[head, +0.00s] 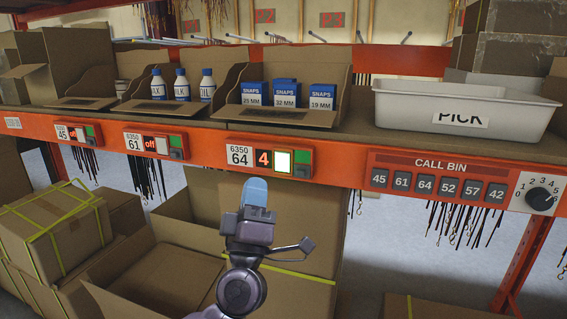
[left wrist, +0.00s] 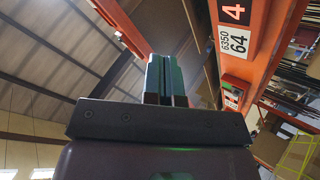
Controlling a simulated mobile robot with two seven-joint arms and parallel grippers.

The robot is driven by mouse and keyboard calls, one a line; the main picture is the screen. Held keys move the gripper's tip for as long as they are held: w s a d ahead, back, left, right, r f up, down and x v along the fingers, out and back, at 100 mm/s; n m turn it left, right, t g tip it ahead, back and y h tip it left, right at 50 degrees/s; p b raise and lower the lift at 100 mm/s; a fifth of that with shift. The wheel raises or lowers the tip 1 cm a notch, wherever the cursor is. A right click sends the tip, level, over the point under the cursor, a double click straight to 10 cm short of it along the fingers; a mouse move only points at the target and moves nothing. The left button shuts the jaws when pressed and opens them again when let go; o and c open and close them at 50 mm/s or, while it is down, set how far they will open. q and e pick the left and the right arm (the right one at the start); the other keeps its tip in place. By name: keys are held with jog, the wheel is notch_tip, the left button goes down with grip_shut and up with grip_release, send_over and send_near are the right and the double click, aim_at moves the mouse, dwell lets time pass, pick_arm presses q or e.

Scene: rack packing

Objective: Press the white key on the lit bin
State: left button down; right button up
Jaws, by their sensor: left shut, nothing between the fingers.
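The lit bin's module (head: 270,157) is on the orange shelf beam, labelled 6350 64, with an orange 4 on its display. Its white key (head: 283,161) glows bright, beside a green key (head: 302,157). My left gripper (head: 256,188) is shut and empty, with blue fingertips pointing up. In the head view the tips appear just below and left of the white key; I cannot tell the gap in depth. In the left wrist view the shut fingers (left wrist: 167,78) stand left of the 64 label (left wrist: 234,40); the white key is not visible there. My right gripper is not in view.
Modules 61 (head: 156,145) and 45 (head: 77,133) read off. Above the lit module, a cardboard bin (head: 302,116) holds blue SNAPS boxes. A white PICK tote (head: 400,105) stands right, above a CALL BIN panel (head: 440,180). Cartons (head: 55,235) fill the space below.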

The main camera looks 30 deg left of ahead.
aim_at(273, 172)
pick_arm(q)
jog(key=shift+w, duration=0.15)
jog(key=w, duration=0.2)
jog(key=w+a+b, duration=0.1)
jog(key=w, duration=0.2)
jog(key=w+a, duration=0.1)
jog(key=w, duration=0.2)
jog(key=shift+w+b, duration=0.15)
jog(key=shift+b, duration=0.2)
dwell(0.8)
dwell(0.3)
dwell(0.4)
dwell(0.4)
